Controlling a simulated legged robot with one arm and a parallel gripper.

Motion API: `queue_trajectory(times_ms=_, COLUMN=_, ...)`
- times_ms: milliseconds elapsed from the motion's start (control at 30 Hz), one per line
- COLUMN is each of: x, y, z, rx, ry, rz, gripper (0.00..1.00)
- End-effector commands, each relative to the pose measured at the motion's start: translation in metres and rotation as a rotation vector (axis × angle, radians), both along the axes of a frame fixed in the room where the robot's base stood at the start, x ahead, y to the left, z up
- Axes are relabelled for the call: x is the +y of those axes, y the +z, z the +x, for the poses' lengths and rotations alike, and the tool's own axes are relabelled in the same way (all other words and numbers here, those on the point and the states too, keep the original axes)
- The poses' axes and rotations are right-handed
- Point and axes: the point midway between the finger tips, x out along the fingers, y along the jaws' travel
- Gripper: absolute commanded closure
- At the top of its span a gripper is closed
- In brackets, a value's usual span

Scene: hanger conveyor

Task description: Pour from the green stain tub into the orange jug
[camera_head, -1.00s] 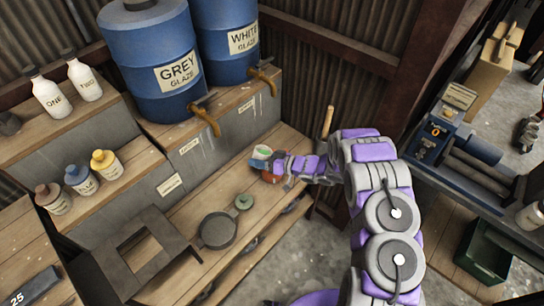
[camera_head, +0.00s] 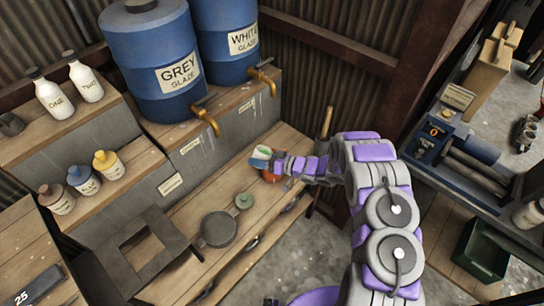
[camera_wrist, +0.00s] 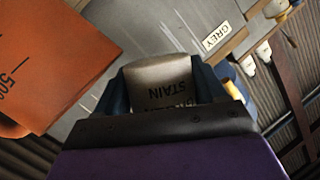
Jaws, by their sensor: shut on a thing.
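My gripper (camera_head: 277,163) is over the wooden bench. It is shut on the green stain tub (camera_head: 262,154), a small pale tub with green showing. In the wrist view the tub (camera_wrist: 160,75) sits between the dark blue fingers, its STAIN label upside down. The tub appears strongly tilted, as the jug's marking is not upside down. The orange jug (camera_head: 270,176) stands on the bench just below the tub, partly hidden by my gripper. In the wrist view the jug (camera_wrist: 50,60) is at left, with a 500 mark. I cannot see any stain flowing.
Blue grey-glaze (camera_head: 155,60) and white-glaze barrels (camera_head: 225,35) with brass taps stand on the ledge behind. A round dark pan (camera_head: 217,230), a small green round piece (camera_head: 244,201) and a dark square frame (camera_head: 150,250) lie nearer on the bench. Several bottles line the left steps.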

Motion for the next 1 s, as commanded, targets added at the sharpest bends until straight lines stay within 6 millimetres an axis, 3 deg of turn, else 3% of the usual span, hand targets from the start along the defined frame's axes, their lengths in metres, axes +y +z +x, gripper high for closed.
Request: queue_trajectory(times_ms=1000, x=0.0016, y=0.0036, z=-0.0007, rx=0.136, ry=-0.001, rz=0.126, gripper=0.65)
